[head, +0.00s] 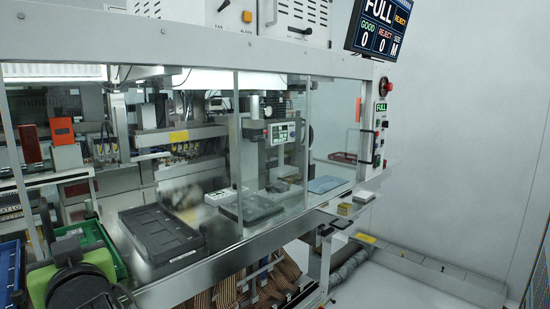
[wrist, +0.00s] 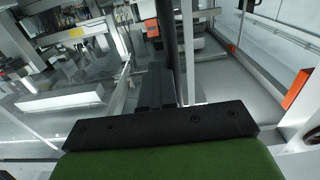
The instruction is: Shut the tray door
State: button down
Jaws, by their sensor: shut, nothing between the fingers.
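Clear panels with thin metal edges front the machine in the head view. One clear panel (head: 222,110) stands in front of the dark tray (head: 165,232), and another (head: 318,120) is to its right. I cannot tell which panel is the tray door or how far it stands open. My gripper shows as a green and black shape (head: 78,282) at the lower left of the head view, before the machine's left part. In the wrist view my gripper (wrist: 155,88) is shut and empty, its dark fingers beyond a black bar and green body. Contact with any panel cannot be made out.
A green bin (head: 88,238) and a blue bin (head: 10,270) are at the left, close to my arm. A screen (head: 380,28) reading FULL hangs at the upper right. The floor at the right is largely clear.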

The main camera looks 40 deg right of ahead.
jog(key=shift+a, duration=0.7)
jog(key=a+p, duration=0.2)
jog(key=a, duration=1.8)
jog(key=shift+s+p, duration=0.3)
jog(key=shift+p, duration=0.1)
